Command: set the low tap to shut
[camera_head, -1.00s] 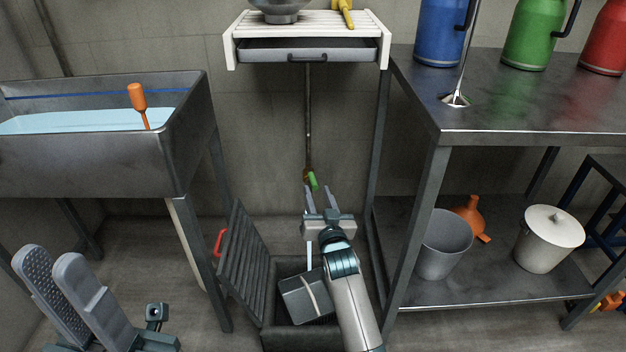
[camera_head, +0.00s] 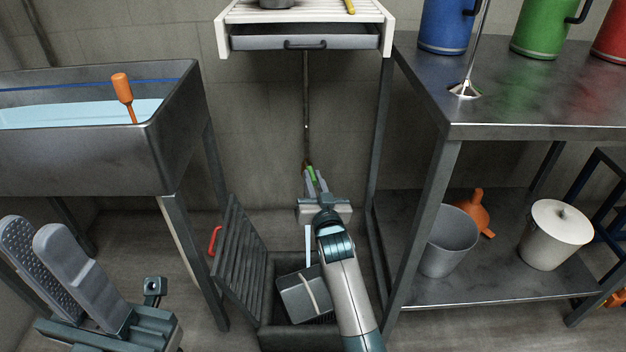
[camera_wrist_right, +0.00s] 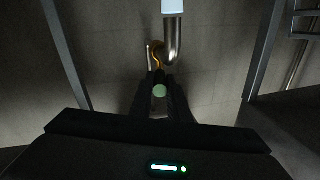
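The low tap (camera_head: 308,165) is a small brass valve with a green handle (camera_head: 312,173), at the bottom of a thin vertical pipe (camera_head: 306,110) on the back wall. My right gripper (camera_head: 315,183) is at the tap, its fingers on both sides of the green handle and closed on it. In the right wrist view the handle's round green end (camera_wrist_right: 160,91) sits between the dark fingers, with the brass body (camera_wrist_right: 157,57) beyond. Part of the handle is hidden by the fingers. My left gripper (camera_head: 55,265) is open and empty at lower left, far from the tap.
A floor pit (camera_head: 265,335) with a raised grate (camera_head: 240,255) and a grey box (camera_head: 303,295) lies below my right arm. A tank (camera_head: 85,165) stands left, a steel table (camera_head: 520,100) right. A white shelf with a drawer (camera_head: 300,40) is above the tap.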

